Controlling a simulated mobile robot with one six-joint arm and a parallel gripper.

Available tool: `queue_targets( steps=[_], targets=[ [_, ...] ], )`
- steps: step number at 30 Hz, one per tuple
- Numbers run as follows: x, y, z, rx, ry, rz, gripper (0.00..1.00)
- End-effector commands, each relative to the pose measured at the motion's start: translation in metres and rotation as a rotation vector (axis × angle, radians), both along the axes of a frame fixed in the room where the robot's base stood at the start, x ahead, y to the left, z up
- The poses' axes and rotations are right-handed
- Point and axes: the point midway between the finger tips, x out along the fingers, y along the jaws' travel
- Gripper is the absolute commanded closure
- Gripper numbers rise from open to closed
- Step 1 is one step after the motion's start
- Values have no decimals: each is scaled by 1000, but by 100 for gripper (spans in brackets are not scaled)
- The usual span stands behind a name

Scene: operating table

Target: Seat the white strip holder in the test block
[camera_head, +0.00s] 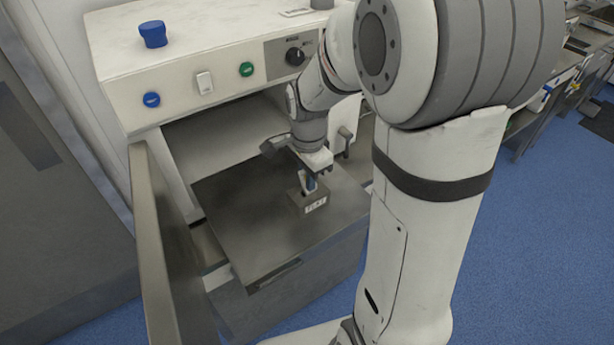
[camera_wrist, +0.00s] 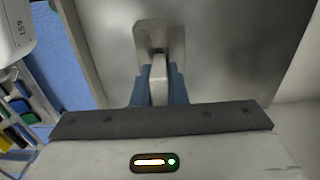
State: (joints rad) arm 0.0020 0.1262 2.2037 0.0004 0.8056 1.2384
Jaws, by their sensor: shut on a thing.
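The white strip holder (camera_wrist: 159,78) is between the blue fingers of my gripper (camera_wrist: 157,72) in the wrist view, and the gripper is shut on it. Its far end meets the grey test block (camera_wrist: 170,33) in that view; I cannot tell how deep it sits in the block. In the head view the test block (camera_head: 296,200), with a white label on its front, stands on the dark grey tabletop. My gripper (camera_head: 309,184) is directly above it there, pointing down, and mostly hides the holder.
The grey tabletop (camera_head: 240,215) is clear around the block. A white cabinet (camera_head: 215,50) with buttons and a black dial (camera_head: 295,56) overhangs the back. An open grey door panel (camera_head: 165,240) stands along the left. A blue knob (camera_head: 153,33) is on top.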

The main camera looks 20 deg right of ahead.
Motion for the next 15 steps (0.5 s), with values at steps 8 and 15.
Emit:
queue_targets(
  steps=[8, 15],
  targets=[
    [-4, 0, -8, -2, 14, 0, 81],
    [-2, 0, -5, -1, 9, 1, 66]
  ],
)
